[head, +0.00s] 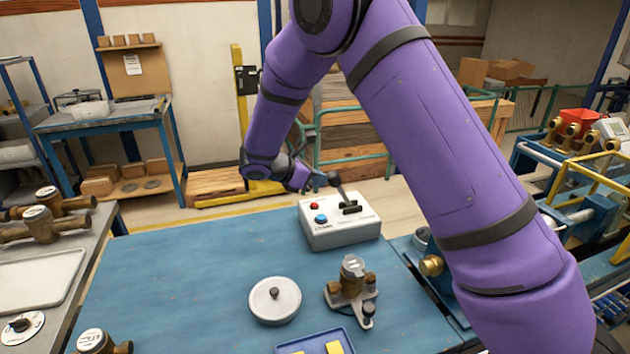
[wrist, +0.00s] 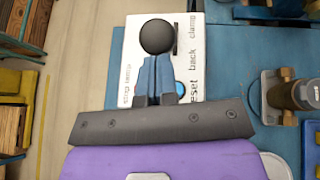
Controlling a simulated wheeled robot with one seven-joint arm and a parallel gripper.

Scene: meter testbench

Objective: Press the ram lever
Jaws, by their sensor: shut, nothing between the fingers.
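The ram lever (head: 343,190) is a black stick with a round ball knob, tilted toward the left on top of a white control box (head: 341,236). The box also carries a red button (head: 314,206) and a blue button (head: 321,219). My gripper (head: 315,181) is at the left of the knob, in the air above the box's left side. In the wrist view the gripper (wrist: 156,62) is shut and empty, its tips at the lower edge of the black knob (wrist: 157,36). I cannot tell whether they touch. The fingers partly hide the box's face and blue button.
The bench's left part is mostly clear. A yellow post (head: 239,100) stands behind.

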